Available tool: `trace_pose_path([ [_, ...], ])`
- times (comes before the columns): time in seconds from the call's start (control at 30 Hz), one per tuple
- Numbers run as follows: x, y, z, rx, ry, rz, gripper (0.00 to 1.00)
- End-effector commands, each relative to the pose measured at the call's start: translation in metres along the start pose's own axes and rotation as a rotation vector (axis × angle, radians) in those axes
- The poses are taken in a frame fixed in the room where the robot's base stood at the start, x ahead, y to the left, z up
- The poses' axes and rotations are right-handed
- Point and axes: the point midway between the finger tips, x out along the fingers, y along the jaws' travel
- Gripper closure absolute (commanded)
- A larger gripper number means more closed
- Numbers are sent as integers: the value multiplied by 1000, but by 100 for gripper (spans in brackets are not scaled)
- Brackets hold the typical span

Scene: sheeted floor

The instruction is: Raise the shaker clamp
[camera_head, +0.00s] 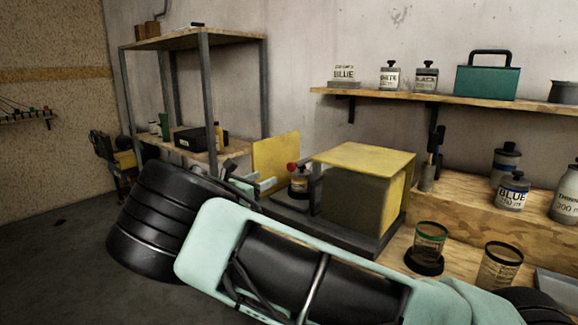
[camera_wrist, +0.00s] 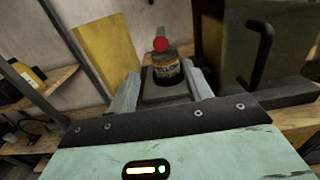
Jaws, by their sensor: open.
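The paint shaker (camera_head: 352,205) is a dark box with a yellow top on a dark base, on the bench. An upright yellow panel (camera_head: 276,157) stands to its left; it also shows in the wrist view (camera_wrist: 108,52). A bottle labelled yellow (camera_wrist: 167,70) stands between them. A red knob (camera_wrist: 160,44), which seems part of the clamp, shows at the bottle's top; the rest of the clamp is unclear. My gripper (camera_wrist: 162,80) is open, its fingers pointing toward the bottle on either side in the wrist view. I cannot tell whether they touch it.
A wall shelf (camera_head: 440,103) above holds bottles and a green toolbox (camera_head: 487,78). Two cups, one green-rimmed (camera_head: 430,238), stand on the bench at right. A metal rack (camera_head: 207,100) stands at left. A dark handle (camera_wrist: 265,55) projects beside the gripper.

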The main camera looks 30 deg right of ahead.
Motion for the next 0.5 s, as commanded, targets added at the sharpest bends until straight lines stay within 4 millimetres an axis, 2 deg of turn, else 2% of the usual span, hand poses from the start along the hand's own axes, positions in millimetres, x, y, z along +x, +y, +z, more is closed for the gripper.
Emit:
trace_pose_path([
  [0.5,108,-1,1,2,3,-2,50],
])
